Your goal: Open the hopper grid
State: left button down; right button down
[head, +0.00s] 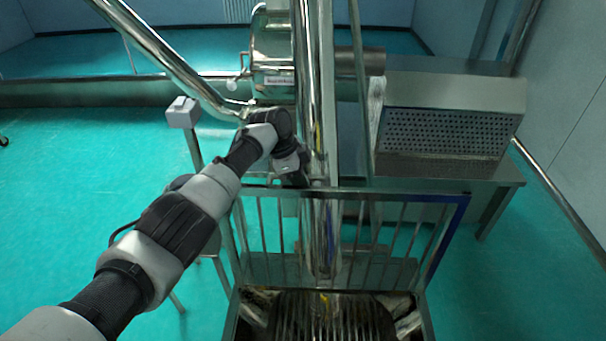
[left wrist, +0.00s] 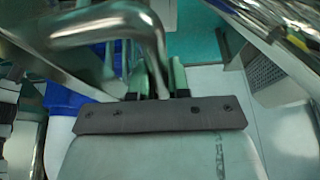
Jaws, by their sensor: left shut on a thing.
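The hopper grid (head: 455,225) is a metal frame with several bars in the head view. It stands raised at the back edge of the hopper opening (head: 232,318). My left gripper (head: 298,182) is at the grid's top edge, left of its middle; its fingertips are hard to make out there. In the left wrist view my left gripper (left wrist: 160,82) is shut on a bent shiny metal bar (left wrist: 110,25), which passes between its fingers. The bar seems to belong to the grid. My right gripper is not in view.
A steel box with a perforated face (head: 440,132) sits on a bench at the right. A small grey box on a post (head: 183,112) is at the left. Green floor shows either side.

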pick_arm(q)
jog(key=shift+s+f, duration=0.2)
jog(key=shift+f, duration=0.1)
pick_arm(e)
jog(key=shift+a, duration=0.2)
pick_arm(q)
jog(key=c, duration=1.5)
grip_release()
jog(key=o, duration=0.4)
jog(key=shift+w, duration=0.25)
jog(key=b+v, duration=0.2)
jog(key=v, duration=0.8)
jog(key=shift+a+r, duration=0.1)
jog(key=shift+r, duration=0.3)
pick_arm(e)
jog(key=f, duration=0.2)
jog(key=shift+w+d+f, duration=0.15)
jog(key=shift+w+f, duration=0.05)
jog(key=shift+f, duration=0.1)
pick_arm(q)
jog(key=shift+f, duration=0.1)
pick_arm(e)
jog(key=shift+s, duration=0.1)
